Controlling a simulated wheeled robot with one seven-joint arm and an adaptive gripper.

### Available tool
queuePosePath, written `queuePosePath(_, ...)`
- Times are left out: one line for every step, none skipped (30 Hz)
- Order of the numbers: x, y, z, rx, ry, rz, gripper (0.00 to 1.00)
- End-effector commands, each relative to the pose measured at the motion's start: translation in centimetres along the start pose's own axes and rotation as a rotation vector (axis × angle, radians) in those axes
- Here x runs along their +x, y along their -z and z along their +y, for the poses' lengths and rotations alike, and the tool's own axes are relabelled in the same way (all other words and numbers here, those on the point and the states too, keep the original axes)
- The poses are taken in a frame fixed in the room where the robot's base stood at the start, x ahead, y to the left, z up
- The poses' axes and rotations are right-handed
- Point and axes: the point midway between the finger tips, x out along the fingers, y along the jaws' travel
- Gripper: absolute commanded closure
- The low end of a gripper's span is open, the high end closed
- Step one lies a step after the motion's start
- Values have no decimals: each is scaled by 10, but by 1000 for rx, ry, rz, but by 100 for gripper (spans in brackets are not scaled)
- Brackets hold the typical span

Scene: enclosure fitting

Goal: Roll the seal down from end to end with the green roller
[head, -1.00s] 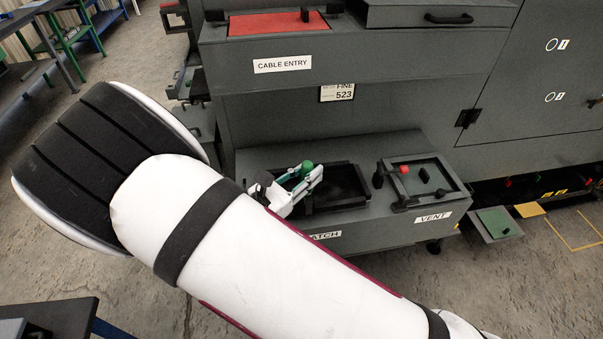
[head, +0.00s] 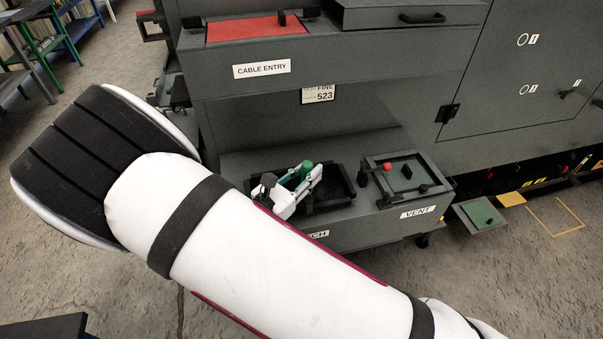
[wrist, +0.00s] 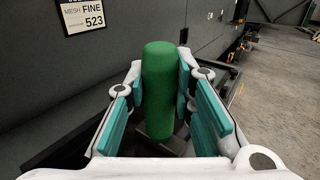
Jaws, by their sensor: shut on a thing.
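My gripper (head: 298,184) is over the left part of the black-framed opening (head: 340,199) above the HATCH label. It is shut on a green handle, which I take to be the green roller (head: 306,167). In the wrist view the green roller (wrist: 160,85) stands upright between the teal finger pads, with a pad on each side. I cannot make out the seal; my arm and gripper cover part of the frame.
Right of the hatch is the VENT frame (head: 428,190) with a red knob (head: 387,167) and black knobs. A CABLE ENTRY shelf with a red panel (head: 255,28) overhangs behind. A low green plate (head: 479,213) is at the right. Floor is open in front.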

Motion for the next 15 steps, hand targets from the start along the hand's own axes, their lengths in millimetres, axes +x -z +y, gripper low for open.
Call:
queuePosePath(2, 0, -2, -3, 1, 0, 100)
queuePosePath(3, 0, -3, -3, 1, 0, 100)
queuePosePath(5, 0, -4, -3, 1, 0, 100)
queuePosePath(6, 0, -5, -3, 1, 0, 100)
queuePosePath(7, 0, -6, -3, 1, 0, 100)
queuePosePath(8, 0, -7, -2, 1, 0, 100)
queuePosePath(9, 0, -7, -2, 1, 0, 100)
queuePosePath(10, 0, -8, -2, 1, 0, 100)
queuePosePath(11, 0, -8, -1, 1, 0, 100)
queuePosePath(11, 0, -8, -1, 1, 0, 100)
queuePosePath(11, 0, -8, -1, 1, 0, 100)
queuePosePath(12, 0, -9, -1, 1, 0, 100)
queuePosePath(12, 0, -9, -1, 1, -1, 100)
queuePosePath(13, 0, -9, -1, 1, -1, 100)
queuePosePath(14, 0, -10, -1, 2, -1, 100)
